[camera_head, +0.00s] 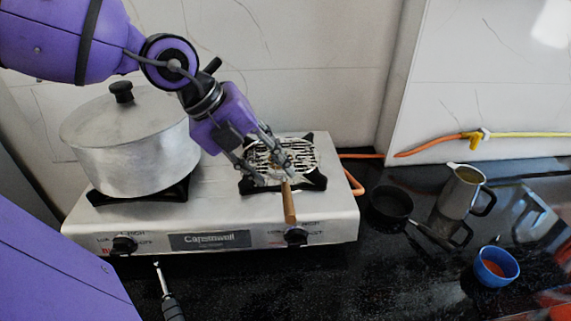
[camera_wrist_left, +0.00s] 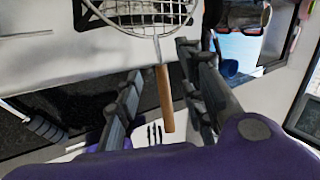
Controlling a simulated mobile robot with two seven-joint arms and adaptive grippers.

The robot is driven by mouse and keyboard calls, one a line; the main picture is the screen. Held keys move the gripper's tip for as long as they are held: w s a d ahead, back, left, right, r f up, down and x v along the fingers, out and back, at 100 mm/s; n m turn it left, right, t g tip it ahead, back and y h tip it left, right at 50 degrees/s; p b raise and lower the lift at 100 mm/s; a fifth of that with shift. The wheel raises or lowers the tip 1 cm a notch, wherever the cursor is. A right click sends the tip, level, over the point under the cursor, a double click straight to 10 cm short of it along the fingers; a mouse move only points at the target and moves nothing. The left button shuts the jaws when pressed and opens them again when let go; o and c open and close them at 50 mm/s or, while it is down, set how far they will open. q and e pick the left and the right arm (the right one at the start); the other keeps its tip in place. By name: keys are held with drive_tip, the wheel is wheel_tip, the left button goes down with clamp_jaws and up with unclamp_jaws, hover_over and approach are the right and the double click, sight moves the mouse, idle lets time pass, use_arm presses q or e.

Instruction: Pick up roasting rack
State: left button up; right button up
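The roasting rack (camera_head: 290,152) is a round wire grid with a wooden handle (camera_head: 289,206). It lies over the right burner of the silver stove, and its handle points toward the stove's front. My left gripper (camera_head: 269,170) is just above the rack, near where the handle joins, and hides part of the grid. In the left wrist view the rack (camera_wrist_left: 150,14) is at the top. Its wooden handle (camera_wrist_left: 165,100) shows between the two spread fingers, with gaps on both sides. The left gripper (camera_wrist_left: 160,62) is open. My right gripper is not in view.
A lidded metal pot (camera_head: 135,150) stands on the left burner of the stove (camera_head: 330,215). Right of the stove are a small black pan (camera_head: 390,202), a metal jug (camera_head: 460,190) and a blue bowl (camera_head: 494,268). A black-handled tool (camera_head: 171,308) lies in front.

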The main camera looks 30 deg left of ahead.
sight(283, 182)
use_arm(q)
drive_tip(key=b+x, duration=0.1)
drive_tip(key=x, duration=0.3)
drive_tip(key=shift+a+f+b, duration=0.1)
drive_tip(key=shift+f+b, duration=0.25)
drive_tip(key=shift+b, duration=0.05)
drive_tip(key=shift+w+f, duration=0.2)
drive_tip(key=shift+f, duration=0.1)
drive_tip(key=shift+w+f+b, duration=0.1)
drive_tip(key=shift+b, duration=0.2)
drive_tip(key=shift+c, duration=0.5)
clamp_jaws()
drive_tip(key=shift+d, duration=0.25)
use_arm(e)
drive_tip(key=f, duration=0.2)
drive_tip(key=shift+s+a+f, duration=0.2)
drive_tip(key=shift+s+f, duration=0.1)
